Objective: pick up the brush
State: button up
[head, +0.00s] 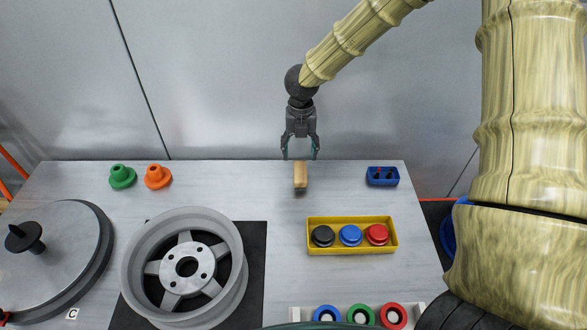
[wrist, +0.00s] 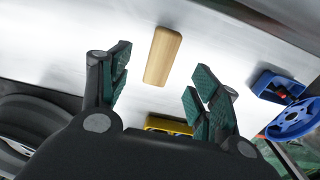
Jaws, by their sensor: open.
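The brush (head: 300,174) is a small block with a light wooden top, near the back edge of the table; a dark part shows at its lower end. In the wrist view its wooden top (wrist: 163,56) lies between and beyond the fingertips, and no bristles can be made out. My gripper (head: 300,151) points down just above and behind the brush, with its fingers apart and empty. In the wrist view the gripper (wrist: 158,78) has its two green-padded fingers spread to either side. I cannot tell the exact gap to the brush.
A green (head: 122,177) and an orange cone piece (head: 158,177) stand left of the brush. A small blue bin (head: 383,177) is to its right. A yellow tray (head: 352,249) with black, blue and red knobs lies in front. A wheel (head: 183,268) lies at front left. Table around the brush is clear.

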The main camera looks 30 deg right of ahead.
aim_at(300, 171)
jog(key=shift+s+f, duration=0.4)
jog(key=shift+s, duration=0.2)
jog(key=shift+s+f, duration=0.35)
jog(key=shift+s, duration=0.25)
jog(key=w+f, duration=0.2)
jog(key=shift+w+f+p, duration=0.1)
jog(key=shift+f+p, duration=0.25)
jog(key=shift+p, duration=0.05)
jog(key=shift+f, duration=0.3)
jog(key=shift+s+f+p, duration=0.5)
jog(key=shift+s+p, duration=0.1)
jog(key=shift+p, duration=0.1)
jog(key=shift+w+f, duration=0.2)
jog(key=shift+f, duration=0.55)
jog(key=shift+w+f, duration=0.15)
jog(key=shift+f, duration=0.55)
jog(key=shift+s+r, duration=0.15)
jog(key=shift+s, duration=0.05)
jog(key=shift+w, duration=0.1)
jog(key=c, duration=1.2)
